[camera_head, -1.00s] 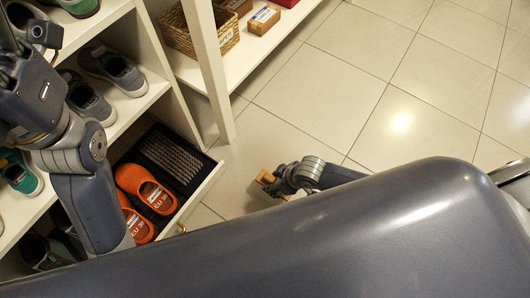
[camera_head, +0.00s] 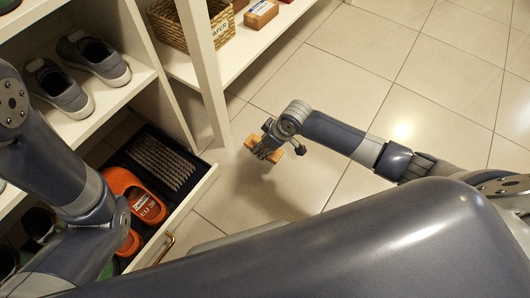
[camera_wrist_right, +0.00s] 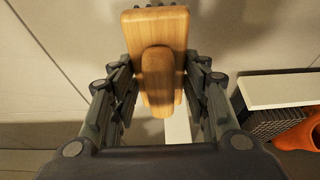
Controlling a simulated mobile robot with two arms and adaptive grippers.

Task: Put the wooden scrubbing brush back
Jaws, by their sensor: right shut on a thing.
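The wooden scrubbing brush (camera_wrist_right: 158,30) is a light wood block with a raised handle grip, seen large in the right wrist view. My right gripper (camera_wrist_right: 158,88) is shut on it, one finger on each side. In the head view its wooden ends (camera_head: 250,139) stick out around my right gripper (camera_head: 268,148), above the tiled floor and to the right of the open drawer. The drawer (camera_head: 192,204) holds a grey ribbed pad (camera_head: 162,163) and orange clogs (camera_head: 143,203). My left arm covers part of the drawer, and its gripper does not show.
Grey sneakers (camera_head: 60,88) stand on a cubby shelf above the drawer. A wicker basket (camera_head: 180,25) and a brown box (camera_head: 261,14) sit on a low white shelf at the back. A white post (camera_head: 205,75) stands beside the drawer. The tiled floor at right is clear.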

